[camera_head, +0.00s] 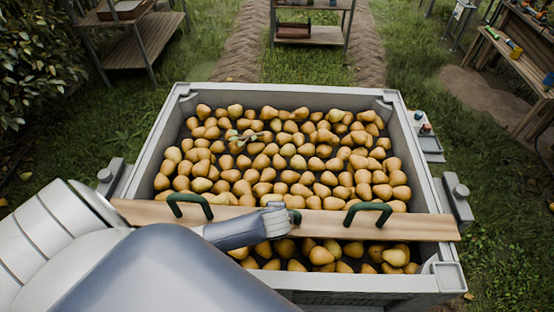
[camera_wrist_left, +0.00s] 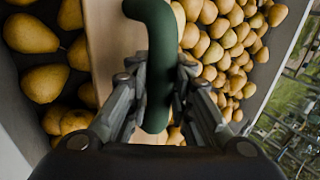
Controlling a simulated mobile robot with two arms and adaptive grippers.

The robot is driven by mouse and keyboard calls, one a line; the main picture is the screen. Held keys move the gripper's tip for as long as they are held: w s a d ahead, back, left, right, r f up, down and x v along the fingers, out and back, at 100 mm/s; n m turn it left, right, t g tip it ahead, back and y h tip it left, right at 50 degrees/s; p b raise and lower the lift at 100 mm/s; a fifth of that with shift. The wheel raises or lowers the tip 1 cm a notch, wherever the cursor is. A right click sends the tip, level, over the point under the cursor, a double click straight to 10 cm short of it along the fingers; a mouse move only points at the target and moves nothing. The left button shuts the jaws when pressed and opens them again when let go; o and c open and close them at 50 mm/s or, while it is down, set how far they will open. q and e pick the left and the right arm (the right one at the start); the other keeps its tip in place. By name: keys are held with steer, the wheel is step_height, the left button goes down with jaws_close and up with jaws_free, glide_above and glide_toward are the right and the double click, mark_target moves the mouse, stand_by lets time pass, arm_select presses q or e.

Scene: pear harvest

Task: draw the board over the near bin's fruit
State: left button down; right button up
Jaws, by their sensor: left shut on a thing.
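The grey bin (camera_head: 150,143) is full of yellow-brown pears (camera_head: 290,150). A long wooden board (camera_head: 425,226) lies across it near its front edge, its ends over the side walls; it also shows in the left wrist view (camera_wrist_left: 101,45). Green handles stand on the board, one at left (camera_head: 188,204) and one at right (camera_head: 368,207). My left gripper (camera_head: 284,217) is at the board's middle. In the left wrist view its fingers (camera_wrist_left: 158,98) are closed around a green handle (camera_wrist_left: 157,50). Pears show on both sides of the board. My right gripper is out of view.
A small twig (camera_head: 243,138) lies on the pears. Wooden shelves (camera_head: 140,45) and a workbench (camera_head: 520,58) stand farther back on grass.

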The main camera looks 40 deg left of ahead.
arm_select(q)
steer(key=shift+w+a+r, duration=0.15)
steer(key=shift+w+a, duration=0.1)
steer(key=shift+w, duration=0.3)
steer(key=shift+w+a+r, duration=0.1)
steer(key=shift+w+a, duration=0.4)
steer(key=shift+w, duration=0.35)
steer(key=shift+w+a, duration=0.35)
steer(key=shift+w, duration=0.1)
steer(key=w+a+b, duration=0.3)
steer(key=w+a, duration=0.3)
steer(key=w, duration=0.4)
steer(key=shift+w+a, duration=0.15)
steer(key=shift+w, duration=0.1)
stand_by(0.6)
steer(key=shift+w, duration=0.1)
stand_by(0.4)
steer(key=shift+f, duration=0.25)
stand_by(0.5)
